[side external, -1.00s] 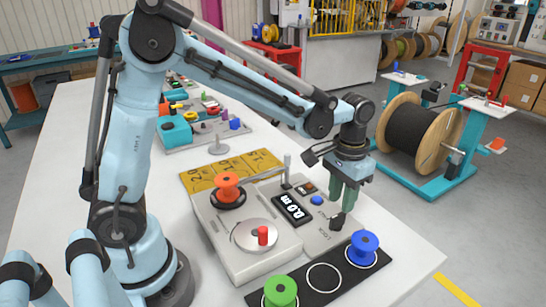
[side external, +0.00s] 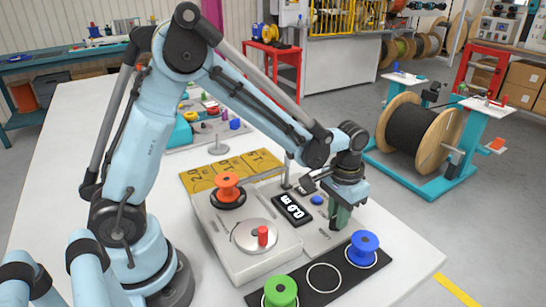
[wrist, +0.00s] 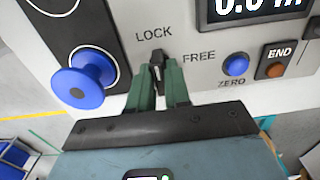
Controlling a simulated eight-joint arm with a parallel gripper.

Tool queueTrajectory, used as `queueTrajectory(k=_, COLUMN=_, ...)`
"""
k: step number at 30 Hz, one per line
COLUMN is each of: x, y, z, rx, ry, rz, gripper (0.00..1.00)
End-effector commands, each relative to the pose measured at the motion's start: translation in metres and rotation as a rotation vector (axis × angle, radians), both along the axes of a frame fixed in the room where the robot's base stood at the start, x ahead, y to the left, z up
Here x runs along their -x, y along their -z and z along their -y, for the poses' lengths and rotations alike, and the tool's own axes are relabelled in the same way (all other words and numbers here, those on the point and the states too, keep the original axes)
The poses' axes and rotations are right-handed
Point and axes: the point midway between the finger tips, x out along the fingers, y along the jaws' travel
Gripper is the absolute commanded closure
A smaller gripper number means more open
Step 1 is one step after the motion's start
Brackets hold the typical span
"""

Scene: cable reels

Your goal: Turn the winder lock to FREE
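The winder lock is a small black knob (wrist: 157,66) on the pale control panel. In the wrist view it points up toward the word LOCK, with FREE printed to its right. My gripper (wrist: 160,82) has its green fingers on either side of the knob, with little or no gap, and appears shut on it. In the side view my gripper (side external: 340,222) is low over the panel's right end and hides the knob.
The winder's display (side external: 291,209) reads 0.0 m. A blue ZERO button (wrist: 235,64) and an END button (wrist: 276,62) lie right of the lock. Blue (side external: 362,247) and green (side external: 280,291) spools stand on the black strip in front; an orange spool (side external: 228,186) is on the winder.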

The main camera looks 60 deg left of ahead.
Motion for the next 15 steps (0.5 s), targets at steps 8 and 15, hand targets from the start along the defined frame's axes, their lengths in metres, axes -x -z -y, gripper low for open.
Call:
queueTrajectory(k=8, x=0.0, y=-0.0002, z=0.0002, rx=0.0, ry=0.059, rz=0.0, gripper=1.0)
queueTrajectory(k=15, x=0.0, y=-0.0003, z=0.0002, rx=0.001, ry=0.354, rz=0.0, gripper=1.0)
